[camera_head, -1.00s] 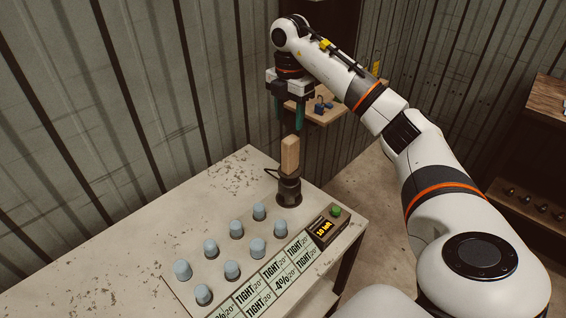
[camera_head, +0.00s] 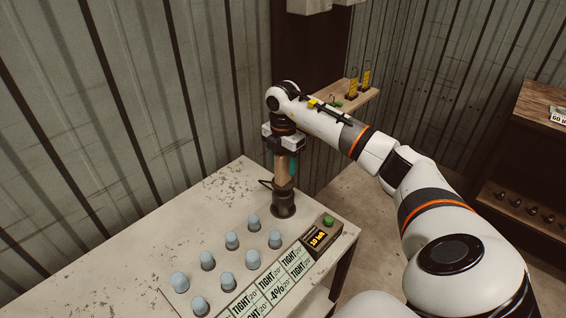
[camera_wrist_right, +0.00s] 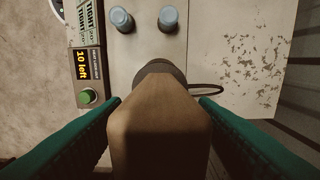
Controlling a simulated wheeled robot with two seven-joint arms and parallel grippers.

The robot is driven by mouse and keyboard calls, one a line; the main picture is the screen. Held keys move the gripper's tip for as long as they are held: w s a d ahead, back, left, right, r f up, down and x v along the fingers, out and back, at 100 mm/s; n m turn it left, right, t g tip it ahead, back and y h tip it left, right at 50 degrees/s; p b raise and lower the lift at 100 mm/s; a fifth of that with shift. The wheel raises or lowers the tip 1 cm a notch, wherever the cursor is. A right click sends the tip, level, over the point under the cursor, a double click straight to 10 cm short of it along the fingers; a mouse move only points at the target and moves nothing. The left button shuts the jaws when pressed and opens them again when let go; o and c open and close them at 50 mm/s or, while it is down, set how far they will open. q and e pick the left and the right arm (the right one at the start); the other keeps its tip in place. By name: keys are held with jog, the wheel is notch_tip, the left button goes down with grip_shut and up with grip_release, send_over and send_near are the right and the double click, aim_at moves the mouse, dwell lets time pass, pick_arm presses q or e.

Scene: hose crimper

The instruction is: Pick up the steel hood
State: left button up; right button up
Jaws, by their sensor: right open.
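A dark round metal body (camera_head: 283,206) with an upright wooden grip on top stands near the table's far right corner; I take this to be the steel hood. Its wooden grip (camera_wrist_right: 160,125) fills the middle of the right wrist view, and the dark rim (camera_wrist_right: 160,69) shows beyond it. My right gripper (camera_head: 285,166) points down over the grip. The gripper partly hides the grip in the head view. My left gripper is not in view.
Several blue-grey caps (camera_head: 232,240) stand in rows on the table (camera_head: 120,265). A box with a "10 left" display (camera_head: 317,238) and green button (camera_head: 328,221) sits at the right edge. A cable (camera_wrist_right: 205,89) runs beside the hood. A wooden shelf (camera_head: 345,102) is behind.

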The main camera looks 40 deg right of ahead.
grip_shut()
jog(key=shift+r, duration=0.1)
